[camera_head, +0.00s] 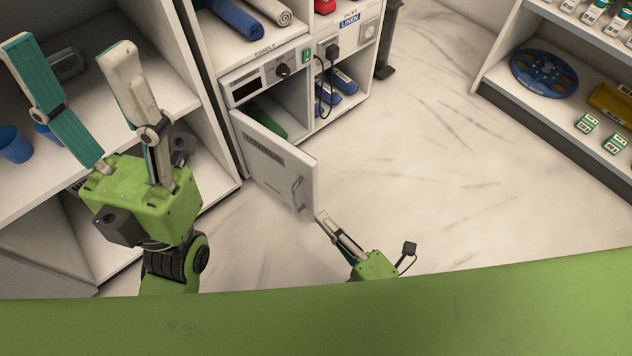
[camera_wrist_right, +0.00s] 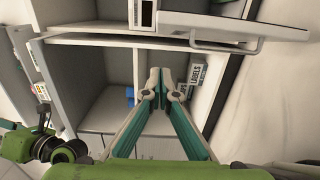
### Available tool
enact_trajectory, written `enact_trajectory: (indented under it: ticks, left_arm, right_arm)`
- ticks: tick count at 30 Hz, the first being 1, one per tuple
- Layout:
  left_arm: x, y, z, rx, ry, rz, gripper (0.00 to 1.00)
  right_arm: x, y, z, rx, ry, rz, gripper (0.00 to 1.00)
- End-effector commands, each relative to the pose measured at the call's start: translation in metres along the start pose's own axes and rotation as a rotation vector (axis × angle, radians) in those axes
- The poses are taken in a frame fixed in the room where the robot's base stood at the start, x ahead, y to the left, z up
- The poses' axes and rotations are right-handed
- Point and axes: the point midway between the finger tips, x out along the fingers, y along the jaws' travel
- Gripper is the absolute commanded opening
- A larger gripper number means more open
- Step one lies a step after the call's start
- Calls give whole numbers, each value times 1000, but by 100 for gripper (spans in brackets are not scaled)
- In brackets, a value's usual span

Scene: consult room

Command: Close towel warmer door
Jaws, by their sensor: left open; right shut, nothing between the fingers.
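The towel warmer (camera_head: 243,88) sits in the cabinet bay, with a dial on its control panel and a green item inside. Its pale door (camera_head: 270,160) stands open, swung out from its left side. The door's handle (camera_head: 297,195) is near its free edge. My right gripper (camera_head: 323,216) is shut and empty, its tips close to the door's free edge; I cannot tell if they touch. In the right wrist view the shut fingers (camera_wrist_right: 160,75) lie below a pale door panel (camera_wrist_right: 235,25) with a bar handle (camera_wrist_right: 225,46). My left gripper (camera_head: 70,50) is open and empty, by the left shelves.
Left shelves (camera_head: 190,98) hold a blue cup (camera_head: 14,145). Rolled towels (camera_head: 237,20) lie above the warmer. A black cable hangs beside blue items (camera_head: 342,80) in the bay to the right. Right shelves hold a blue disc (camera_head: 544,74). The marble floor (camera_head: 440,150) is clear.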

Motion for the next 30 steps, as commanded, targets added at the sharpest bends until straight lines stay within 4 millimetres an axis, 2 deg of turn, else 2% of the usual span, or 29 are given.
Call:
enact_trajectory:
  ticks: [12, 14, 16, 21, 30]
  left_arm:
    - [4, 1, 3, 5, 40, 19, 55]
    - [4, 1, 3, 5, 40, 20, 55]
    - [4, 1, 4, 6, 45, 23, 55]
    - [9, 2, 2, 8, 63, 28, 55]
    - [12, 1, 2, 9, 71, 22, 55]
  right_arm:
    - [86, 1, 1, 1, -1, 8, 0]
    - [95, 1, 3, -1, -1, 7, 0]
    - [96, 0, 17, -4, -1, 4, 0]
    - [100, 1, 34, 1, -1, 4, 0]
    - [101, 2, 40, 3, -1, 4, 0]
